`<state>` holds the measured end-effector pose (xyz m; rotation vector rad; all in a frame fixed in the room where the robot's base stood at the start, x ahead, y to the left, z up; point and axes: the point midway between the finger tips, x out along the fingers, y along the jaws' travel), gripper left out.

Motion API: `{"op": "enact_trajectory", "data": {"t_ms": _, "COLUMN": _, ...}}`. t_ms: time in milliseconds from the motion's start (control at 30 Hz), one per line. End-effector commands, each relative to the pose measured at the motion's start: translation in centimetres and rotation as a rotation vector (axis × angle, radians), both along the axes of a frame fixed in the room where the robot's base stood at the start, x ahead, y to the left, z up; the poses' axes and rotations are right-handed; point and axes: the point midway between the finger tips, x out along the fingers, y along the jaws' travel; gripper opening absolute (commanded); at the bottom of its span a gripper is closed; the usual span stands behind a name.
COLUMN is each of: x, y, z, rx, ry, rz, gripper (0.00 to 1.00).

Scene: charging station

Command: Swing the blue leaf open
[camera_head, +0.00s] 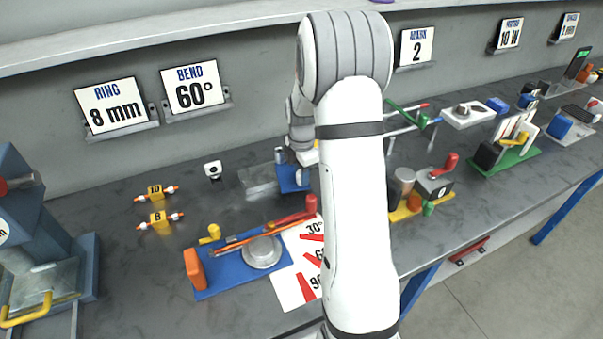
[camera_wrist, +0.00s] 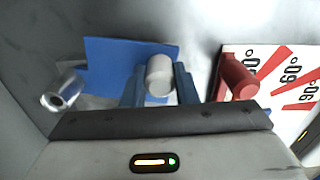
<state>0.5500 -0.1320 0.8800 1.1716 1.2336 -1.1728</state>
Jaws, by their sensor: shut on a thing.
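The blue leaf (camera_wrist: 108,58) is a flat blue panel with a pale grey knob (camera_wrist: 159,72) standing on it, seen in the wrist view. My gripper (camera_wrist: 160,86) has its two blue-grey fingers on either side of this knob and is shut on it. In the head view a blue panel (camera_head: 291,179), apparently the leaf, shows beside a grey metal block (camera_head: 258,181). My own arm hides my gripper and the knob there. The leaf's hinge and how far it stands open cannot be told.
A red knob (camera_wrist: 235,80) stands close right of my fingers, beside the angle card (camera_head: 297,277). A shiny metal cylinder (camera_wrist: 62,92) is on the left. In front lies a blue bending fixture (camera_head: 220,283) with an orange lever. Yellow-orange parts (camera_head: 157,193) lie left.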

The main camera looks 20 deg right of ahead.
Motion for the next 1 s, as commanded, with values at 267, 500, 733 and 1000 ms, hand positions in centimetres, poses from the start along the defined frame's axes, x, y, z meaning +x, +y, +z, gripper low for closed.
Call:
{"op": "enact_trajectory", "data": {"t_ms": 267, "x": 0.1, "y": 0.0, "z": 0.1, "rx": 0.0, "ry": -0.002, "rz": -0.001, "gripper": 0.4}}
{"op": "enact_trajectory", "data": {"t_ms": 500, "x": 0.0, "y": 0.0, "z": 0.0, "rx": 0.0, "ry": -0.001, "rz": -0.001, "gripper": 0.48}}
{"op": "enact_trajectory", "data": {"t_ms": 733, "x": 0.1, "y": 0.0, "z": 1.3, "rx": -0.002, "ry": -0.005, "rz": -0.001, "gripper": 0.48}}
{"op": "enact_trajectory", "data": {"t_ms": 1000, "x": 0.1, "y": 0.0, "z": 5.8, "rx": -0.001, "ry": -0.005, "rz": 0.0, "gripper": 0.48}}
